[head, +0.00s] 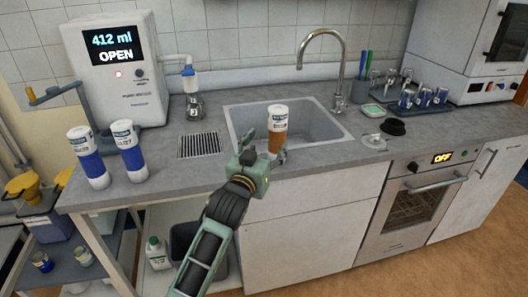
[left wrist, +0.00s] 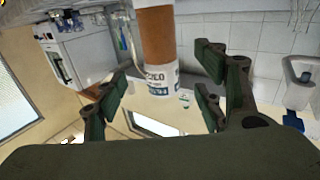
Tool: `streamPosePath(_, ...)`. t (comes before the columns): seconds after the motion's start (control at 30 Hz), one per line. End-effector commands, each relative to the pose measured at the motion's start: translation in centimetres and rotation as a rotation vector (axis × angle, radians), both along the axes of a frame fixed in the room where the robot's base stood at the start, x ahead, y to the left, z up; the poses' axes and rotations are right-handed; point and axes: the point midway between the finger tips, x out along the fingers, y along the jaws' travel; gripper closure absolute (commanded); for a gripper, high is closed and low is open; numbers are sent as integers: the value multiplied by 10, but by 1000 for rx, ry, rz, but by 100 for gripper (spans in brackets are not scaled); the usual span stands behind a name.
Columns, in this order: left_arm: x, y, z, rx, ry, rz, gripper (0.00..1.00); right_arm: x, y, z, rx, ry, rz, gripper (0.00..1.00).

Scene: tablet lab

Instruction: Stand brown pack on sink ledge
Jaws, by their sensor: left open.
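The brown pack (head: 277,132) is a cylinder with a brown body and a white labelled top. It is upright at the front ledge of the sink (head: 238,126), with its base by my left gripper's fingers. My left gripper (head: 264,158) is open, just in front of and around the low part of the pack. In the left wrist view the brown pack (left wrist: 156,45) appears upside down between the spread fingers of my left gripper (left wrist: 160,95), with gaps at the sides. Contact under its base is hard to see. My right gripper is not in view.
Two blue-and-white packs (head: 88,157) (head: 127,150) stand on the left counter near a dispenser (head: 115,85) reading 412 ml OPEN. A curved faucet (head: 322,38) rises behind the sink. A black lid-like thing (head: 393,127) and a rack of vials (head: 425,98) are right.

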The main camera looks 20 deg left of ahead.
Motion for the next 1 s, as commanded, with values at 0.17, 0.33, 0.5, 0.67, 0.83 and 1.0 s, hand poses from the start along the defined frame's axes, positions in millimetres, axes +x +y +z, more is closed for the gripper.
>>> streamPosePath(0.17,-15,0,0,0,0,0,37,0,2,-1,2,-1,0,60)
streamPosePath(0.33,-18,0,0,1,1,0,37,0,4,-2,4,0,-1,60)
streamPosePath(0.5,-19,-1,-5,2,6,-3,37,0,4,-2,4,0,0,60)
streamPosePath(0.67,-41,-23,-71,23,81,-55,37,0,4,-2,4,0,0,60)
streamPosePath(0.83,-88,-46,-224,54,297,-118,37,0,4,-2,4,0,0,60)
streamPosePath(1.0,-151,-42,-385,80,581,-129,37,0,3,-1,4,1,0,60)
